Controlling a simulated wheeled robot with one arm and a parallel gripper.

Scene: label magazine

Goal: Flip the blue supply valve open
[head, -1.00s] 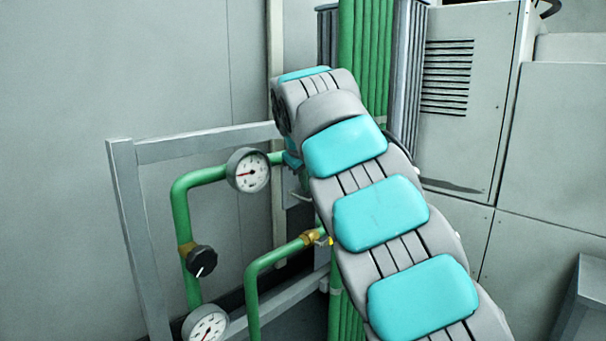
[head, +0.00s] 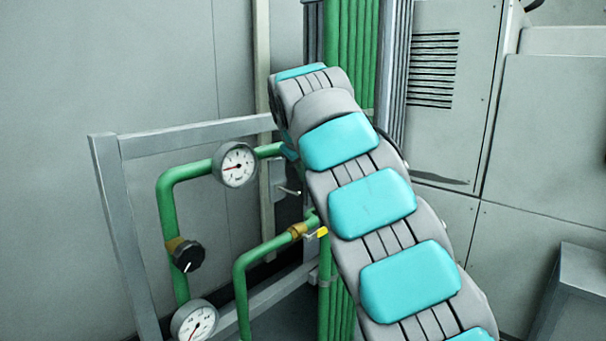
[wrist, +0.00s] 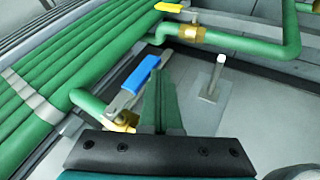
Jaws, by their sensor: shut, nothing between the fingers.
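The blue supply valve's handle (wrist: 141,74) shows in the wrist view, left of my gripper, with a bare metal lower part slanting down to a brass body (wrist: 122,120) on a green pipe. My gripper (wrist: 160,78) is shut and empty, its green fingers pressed together just right of the handle. I cannot tell whether they touch it. In the head view my own arm hides the gripper and the blue valve.
A yellow-handled valve (head: 316,233) sits on the lower green pipe. Gauges (head: 236,166) and a black knob (head: 187,256) are at left. A small white-tipped lever (wrist: 216,76) stands on a plate right of my gripper. Green pipes (wrist: 60,75) run at left.

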